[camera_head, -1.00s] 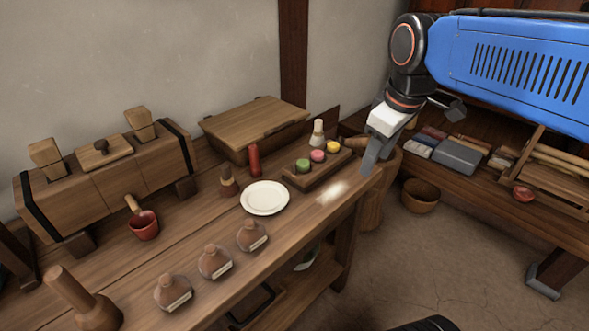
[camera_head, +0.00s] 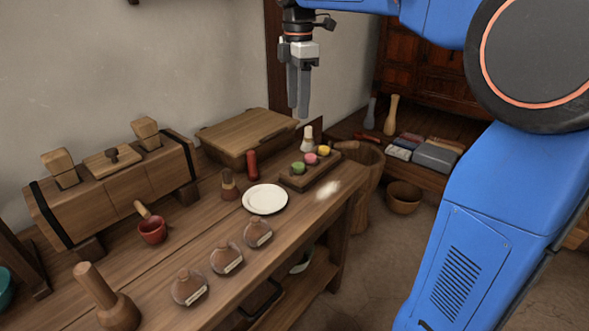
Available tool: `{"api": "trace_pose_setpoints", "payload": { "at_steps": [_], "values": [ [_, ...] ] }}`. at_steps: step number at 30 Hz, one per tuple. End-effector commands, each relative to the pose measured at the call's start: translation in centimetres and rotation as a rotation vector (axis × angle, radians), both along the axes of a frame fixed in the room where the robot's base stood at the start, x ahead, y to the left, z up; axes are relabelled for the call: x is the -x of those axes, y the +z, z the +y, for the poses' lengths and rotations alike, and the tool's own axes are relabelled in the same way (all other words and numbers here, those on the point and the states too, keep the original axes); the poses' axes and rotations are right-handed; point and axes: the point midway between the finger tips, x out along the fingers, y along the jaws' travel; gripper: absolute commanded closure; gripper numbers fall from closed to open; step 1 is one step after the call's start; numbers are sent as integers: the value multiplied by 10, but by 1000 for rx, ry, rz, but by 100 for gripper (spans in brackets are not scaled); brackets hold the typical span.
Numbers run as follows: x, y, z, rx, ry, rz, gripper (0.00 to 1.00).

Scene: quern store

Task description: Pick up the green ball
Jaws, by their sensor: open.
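The green ball (camera_head: 298,167) sits at the near left end of a small wooden tray (camera_head: 316,178) on the workbench. A pink ball (camera_head: 311,158) and a yellow ball (camera_head: 324,150) sit in a row beyond it on the same tray. My gripper (camera_head: 299,112) points down, open and empty, in the air above the back of the bench. In the picture it is above the green ball and clear of it. How far apart in depth they are, I cannot tell.
A white plate (camera_head: 265,199) lies left of the tray. A red cylinder (camera_head: 252,165), a brush (camera_head: 230,184) and a pale whisk (camera_head: 307,138) stand close by. A wooden box (camera_head: 240,135) is behind. White powder (camera_head: 328,190) lies on the bench's right end.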

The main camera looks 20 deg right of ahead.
Motion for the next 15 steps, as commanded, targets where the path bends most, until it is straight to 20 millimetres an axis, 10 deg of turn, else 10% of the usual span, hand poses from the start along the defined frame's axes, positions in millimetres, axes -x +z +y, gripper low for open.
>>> {"api": "trace_pose_setpoints", "payload": {
  "at_steps": [15],
  "values": [
    [-1, -73, 0, 0, 10, 4, 52]
  ]
}}
